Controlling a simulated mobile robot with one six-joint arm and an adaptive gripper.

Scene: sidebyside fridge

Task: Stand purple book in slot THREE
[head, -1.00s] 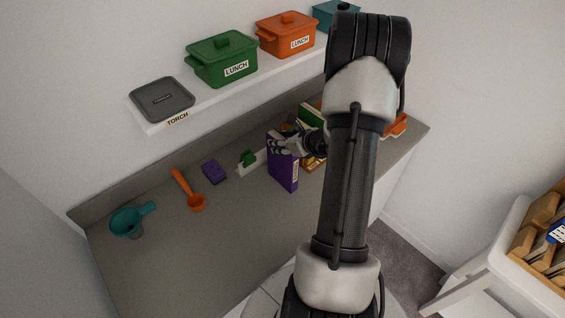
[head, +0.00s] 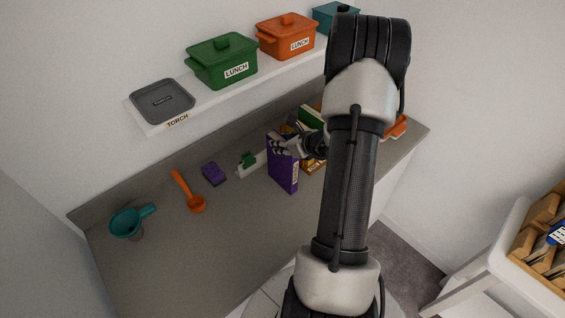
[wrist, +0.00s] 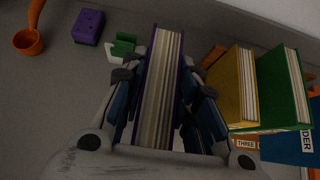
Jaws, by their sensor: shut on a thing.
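The purple book (head: 281,165) stands upright above or on the grey counter, left of the book rack; I cannot tell if it touches the counter. My gripper (wrist: 160,84) is shut on it, with fingers on both covers and the page edges facing the wrist camera. The rack with its slots is mostly hidden by my arm in the head view. In the wrist view a label reading THREE (wrist: 246,144) shows below a yellow book (wrist: 236,88). A green book (wrist: 283,85) stands right of the yellow one.
A purple block (head: 213,173), orange ladle (head: 188,192) and teal funnel (head: 130,221) lie on the counter (head: 225,225) to the left. A small green and white item (head: 250,161) is close behind the book. A shelf (head: 205,97) with lidded boxes is above.

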